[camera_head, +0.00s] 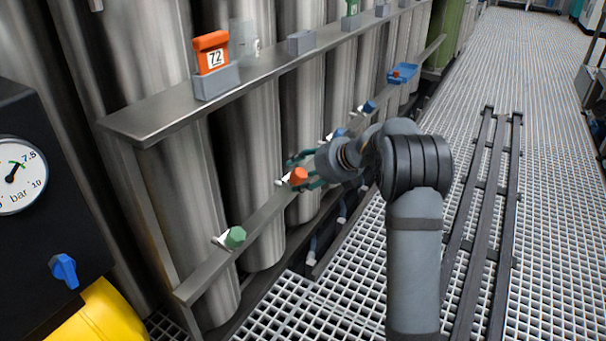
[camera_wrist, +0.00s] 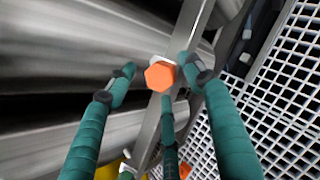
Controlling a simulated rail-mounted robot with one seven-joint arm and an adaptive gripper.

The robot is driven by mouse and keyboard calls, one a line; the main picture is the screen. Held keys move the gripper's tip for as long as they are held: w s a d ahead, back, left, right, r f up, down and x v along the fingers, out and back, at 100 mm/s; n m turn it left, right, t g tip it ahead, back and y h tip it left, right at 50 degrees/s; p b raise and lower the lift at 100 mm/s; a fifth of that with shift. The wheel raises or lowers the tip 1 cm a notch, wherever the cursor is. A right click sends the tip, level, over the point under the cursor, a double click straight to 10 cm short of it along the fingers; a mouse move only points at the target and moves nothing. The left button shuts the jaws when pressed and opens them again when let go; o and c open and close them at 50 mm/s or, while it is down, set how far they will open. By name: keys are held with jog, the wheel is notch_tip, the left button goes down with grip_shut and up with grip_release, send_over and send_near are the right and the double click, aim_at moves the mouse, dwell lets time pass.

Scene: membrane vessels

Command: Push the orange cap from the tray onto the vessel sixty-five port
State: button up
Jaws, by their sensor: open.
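An orange hexagonal cap (camera_head: 299,176) sits at a white port fitting (camera_head: 283,181) on the lower rail. In the wrist view the cap (camera_wrist: 160,76) is face-on, with a little white behind its upper edge. My gripper (camera_head: 304,170) is open, its teal fingers spread around the cap. In the wrist view the gripper (camera_wrist: 157,72) has fingertips left, right and below the cap, with no clear contact. How deeply the cap sits on the port is hidden. A blue tray (camera_head: 413,69) is on the vessel row farther back, with a small orange-red spot in it.
A green cap (camera_head: 235,237) is on a nearer port, and blue caps (camera_head: 369,106) are on farther ports. Steel vessels (camera_head: 175,210) stand behind the rail (camera_head: 205,280). Grating floor (camera_head: 545,120) is open at right.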

jog(key=shift+d+r, duration=0.1)
jog(key=v, duration=1.1)
jog(key=shift+s+d+r, duration=0.2)
jog(key=shift+s+r, duration=0.05)
jog(key=x, duration=1.1)
jog(key=shift+w+a+f, duration=0.15)
jog(key=shift+a+f, duration=0.05)
jog(key=shift+f, duration=0.05)
jog(key=shift+w+r, duration=0.1)
jog(key=shift+d+r, duration=0.15)
jog(key=shift+r, duration=0.1)
jog(key=shift+f, duration=0.15)
